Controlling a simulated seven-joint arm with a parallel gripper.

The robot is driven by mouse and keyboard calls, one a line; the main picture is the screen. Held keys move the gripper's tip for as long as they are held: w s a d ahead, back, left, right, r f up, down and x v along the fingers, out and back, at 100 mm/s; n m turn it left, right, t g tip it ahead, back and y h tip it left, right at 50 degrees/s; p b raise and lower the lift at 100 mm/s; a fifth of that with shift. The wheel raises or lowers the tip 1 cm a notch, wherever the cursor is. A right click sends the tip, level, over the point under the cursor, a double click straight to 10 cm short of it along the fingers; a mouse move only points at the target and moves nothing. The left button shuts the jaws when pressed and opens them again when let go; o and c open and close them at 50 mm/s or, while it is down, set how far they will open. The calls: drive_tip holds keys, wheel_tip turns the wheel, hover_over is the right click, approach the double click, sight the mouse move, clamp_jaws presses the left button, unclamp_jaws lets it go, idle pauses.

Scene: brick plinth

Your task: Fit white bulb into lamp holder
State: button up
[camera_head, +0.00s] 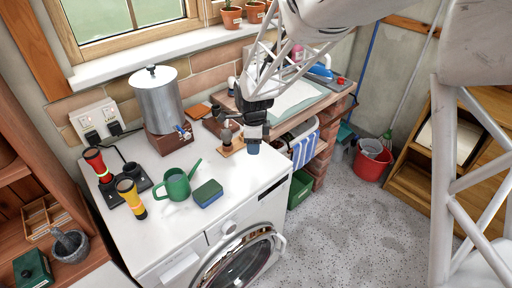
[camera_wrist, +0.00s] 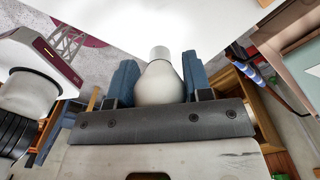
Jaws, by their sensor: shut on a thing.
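My gripper (camera_head: 254,137) hangs above the back right part of the white washing-machine top. In the wrist view its two blue finger pads (camera_wrist: 158,82) are shut on the white bulb (camera_wrist: 160,84), one pad on each side of the round part. The bulb's narrow neck points away from the gripper. In the head view the fingers hide the bulb. A small wooden base (camera_head: 232,148) with a dark upright fitting lies just left of the gripper; it looks like the lamp holder, but its socket is too small to make out.
A green watering can (camera_head: 177,186), a blue-green sponge (camera_head: 208,193), two torches on a black stand and a metal urn (camera_head: 157,98) stand to the left. A workbench with paper (camera_head: 291,102) is behind. A red bucket (camera_head: 372,161) stands on the floor at right.

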drive_tip(key=w+a+r, duration=0.5)
drive_tip(key=w+a, duration=0.3)
drive_tip(key=w, duration=0.3)
drive_tip(key=w+a+r, duration=0.4)
drive_tip(key=w+a, duration=0.4)
drive_tip(key=w, duration=0.3)
drive_tip(key=shift+w+r, duration=0.25)
drive_tip(key=shift+r, duration=0.15)
drive_tip(key=shift+f, duration=0.2)
drive_tip(key=shift+f, duration=2.7)
drive_tip(key=shift+f, duration=1.9)
drive_tip(key=o, duration=1)
drive_tip(key=shift+r, duration=3.9)
